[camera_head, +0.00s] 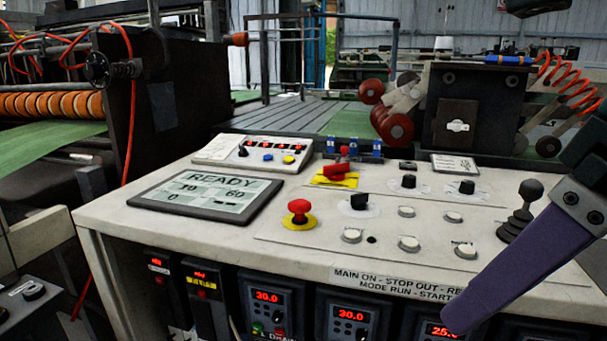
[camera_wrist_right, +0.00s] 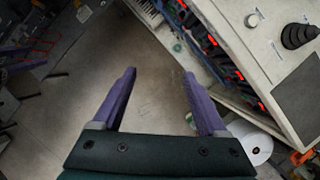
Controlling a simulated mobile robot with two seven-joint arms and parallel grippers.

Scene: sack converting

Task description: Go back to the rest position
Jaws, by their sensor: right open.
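My right gripper (camera_head: 462,316) comes in from the right edge of the head view, with one purple finger showing in front of the console's front right part. In the right wrist view its two purple fingers (camera_wrist_right: 160,76) are spread apart, with nothing between them and the grey floor (camera_wrist_right: 155,55) below. The control console (camera_head: 120,218) stands in front of me, and its edge runs along the right of the wrist view.
The console carries a screen reading READY (camera_head: 212,190), a red mushroom button (camera_head: 299,209), a red switch handle (camera_head: 340,168) and a black joystick (camera_head: 520,212) close to my right gripper. Rollers (camera_head: 50,105) stand at the left. Open floor lies beside the console.

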